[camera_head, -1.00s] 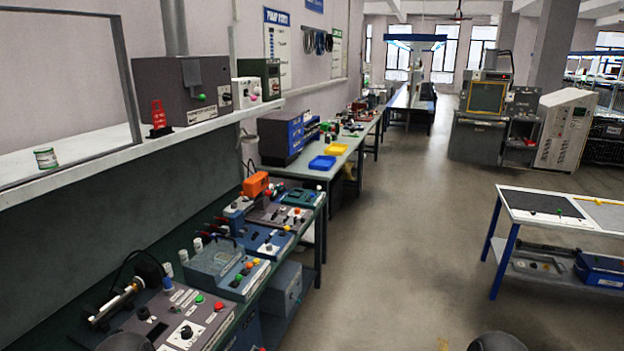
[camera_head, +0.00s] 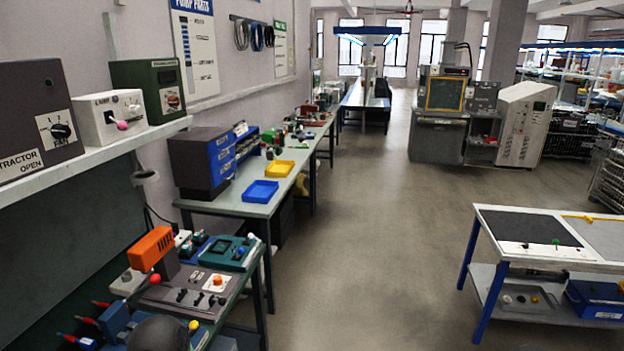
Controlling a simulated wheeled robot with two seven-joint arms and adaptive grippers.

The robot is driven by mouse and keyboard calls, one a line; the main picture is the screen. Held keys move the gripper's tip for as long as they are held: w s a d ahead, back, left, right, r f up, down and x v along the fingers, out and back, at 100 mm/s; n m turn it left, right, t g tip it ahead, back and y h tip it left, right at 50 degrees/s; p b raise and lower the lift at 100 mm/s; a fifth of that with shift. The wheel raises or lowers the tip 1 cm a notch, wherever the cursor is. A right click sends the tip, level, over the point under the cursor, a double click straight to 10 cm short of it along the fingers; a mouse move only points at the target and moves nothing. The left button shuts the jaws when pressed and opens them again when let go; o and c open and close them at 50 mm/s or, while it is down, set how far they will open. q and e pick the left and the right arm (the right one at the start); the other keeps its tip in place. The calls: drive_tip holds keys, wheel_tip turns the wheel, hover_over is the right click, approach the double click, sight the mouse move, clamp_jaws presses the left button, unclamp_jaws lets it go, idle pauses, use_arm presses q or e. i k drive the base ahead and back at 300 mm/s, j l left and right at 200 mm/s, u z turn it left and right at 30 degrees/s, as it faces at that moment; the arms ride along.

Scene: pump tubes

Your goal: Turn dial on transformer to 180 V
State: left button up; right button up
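A dark green box (camera_head: 133,80) stands on the wall shelf at the left, and its label looks like "TRANSFORMER". The dial's setting is too small to read. Neither of my grippers is in view. A dark rounded part at the bottom left looks like part of my own arm.
A white box (camera_head: 92,126) with a pink knob and a grey box (camera_head: 25,105) marked "FAN" share the shelf (camera_head: 100,155). Below is a bench with an orange-topped device (camera_head: 150,250). A blue-legged table (camera_head: 520,222) stands right. Open floor lies between.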

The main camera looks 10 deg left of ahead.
sight(173, 101)
drive_tip(key=i+l+u, duration=0.15)
drive_tip(key=i+u, duration=0.3)
drive_tip(key=i, duration=0.2)
drive_tip(key=i+l+u, duration=0.45)
drive_tip(key=i, duration=0.15)
drive_tip(key=i+l+u, duration=0.45)
drive_tip(key=i+l, duration=0.05)
drive_tip(key=i, duration=0.05)
